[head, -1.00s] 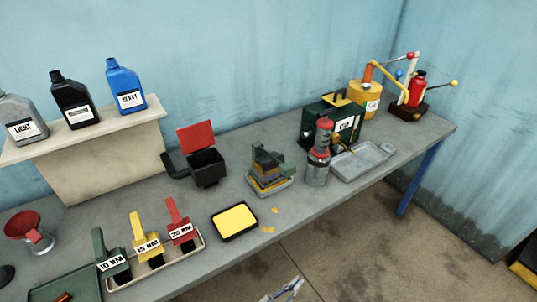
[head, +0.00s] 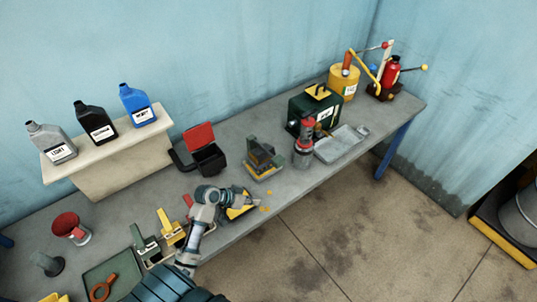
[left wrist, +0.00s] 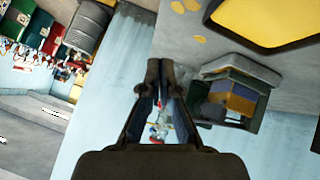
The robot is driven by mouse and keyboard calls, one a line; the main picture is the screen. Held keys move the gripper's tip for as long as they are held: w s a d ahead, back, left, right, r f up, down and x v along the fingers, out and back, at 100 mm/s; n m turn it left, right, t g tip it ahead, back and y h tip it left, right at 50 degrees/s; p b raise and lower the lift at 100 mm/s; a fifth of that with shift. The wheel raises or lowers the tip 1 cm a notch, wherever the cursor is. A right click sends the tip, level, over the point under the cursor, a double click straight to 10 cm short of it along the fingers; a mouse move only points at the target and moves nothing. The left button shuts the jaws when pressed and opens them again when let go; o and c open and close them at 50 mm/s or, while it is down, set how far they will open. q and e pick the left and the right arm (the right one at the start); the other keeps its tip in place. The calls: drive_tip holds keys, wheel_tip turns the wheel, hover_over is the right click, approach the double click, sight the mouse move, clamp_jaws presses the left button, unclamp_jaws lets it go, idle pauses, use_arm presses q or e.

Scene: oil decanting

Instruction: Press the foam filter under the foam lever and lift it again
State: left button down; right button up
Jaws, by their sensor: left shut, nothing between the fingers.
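The foam lever press (head: 262,158) stands on the bench, a small grey base with a yellow-orange block and dark layers under a dark green lever. I take the yellow-orange block to be the foam filter; it shows more clearly in the left wrist view (left wrist: 233,96), on the right. My left gripper (head: 248,193) is over the black tray with the yellow pad (head: 241,212), left of and nearer than the press, apart from it. In the left wrist view its fingers (left wrist: 160,72) are together and empty. My right gripper is not in view.
A black bin with a red lid (head: 207,158) stands behind my left gripper. A red and grey canister (head: 304,150), a grey tray (head: 340,145) and a green machine (head: 315,112) stand to the right. Labelled levers (head: 170,230) stand close left of my forearm. Small yellow discs lie by the black tray.

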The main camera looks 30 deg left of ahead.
use_arm(q)
drive_tip(key=w+a+r+n+t+h, duration=0.1)
drive_tip(key=w+a+r+t, duration=0.25)
drive_tip(key=a+r, duration=0.2)
drive_tip(key=w+a+r+t+h, duration=0.1)
drive_tip(key=w+a+r+t, duration=0.1)
drive_tip(key=w+a+r, duration=0.4)
drive_tip(key=w+d+f+p, duration=0.3)
drive_tip(key=w+d+f, duration=0.2)
drive_tip(key=d, duration=0.3)
drive_tip(key=shift+w+d, duration=0.15)
drive_tip(key=shift+w, duration=0.65)
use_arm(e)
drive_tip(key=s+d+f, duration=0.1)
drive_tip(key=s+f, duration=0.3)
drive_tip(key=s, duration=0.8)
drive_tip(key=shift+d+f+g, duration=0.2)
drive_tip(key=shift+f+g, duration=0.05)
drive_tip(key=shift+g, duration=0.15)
use_arm(q)
drive_tip(key=f+b, duration=0.1)
drive_tip(key=b, duration=0.2)
drive_tip(key=d+f+m+b, duration=0.1)
drive_tip(key=shift+s+f+b, duration=0.3)
drive_tip(key=shift+b, duration=0.05)
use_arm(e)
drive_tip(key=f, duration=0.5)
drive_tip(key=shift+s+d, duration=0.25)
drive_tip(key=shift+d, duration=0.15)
